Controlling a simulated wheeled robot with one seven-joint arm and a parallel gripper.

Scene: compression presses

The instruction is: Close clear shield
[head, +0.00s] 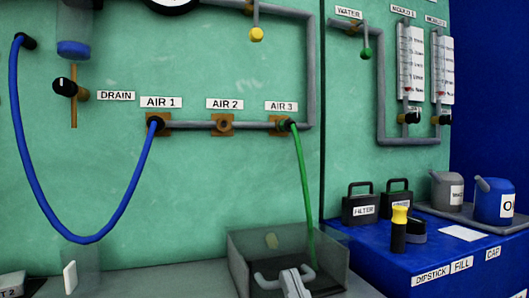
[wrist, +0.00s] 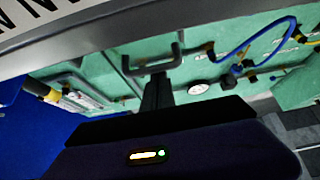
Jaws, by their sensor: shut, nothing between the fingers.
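The clear shield (head: 244,250) is a see-through, box-like cover at the bottom centre of the head view, cut off by the lower edge. A grey U-shaped handle (head: 264,279) shows at its front. In the wrist view the handle (wrist: 128,68) hangs near a grey edge at the top. My gripper (head: 292,278) is shut and empty, with its light grey fingers overlapping the handle in the head view. In the wrist view my gripper's tips (wrist: 157,78) reach the handle's bar; I cannot tell whether they touch it. The shield's lower part is out of view.
A green hose (head: 302,180) runs from AIR 3 down behind or into the shield. A blue hose (head: 130,190) loops from AIR 1 on the left. A blue cabinet (head: 385,270) with filters, a yellow-topped dipstick (head: 399,230) and cans stands to the right.

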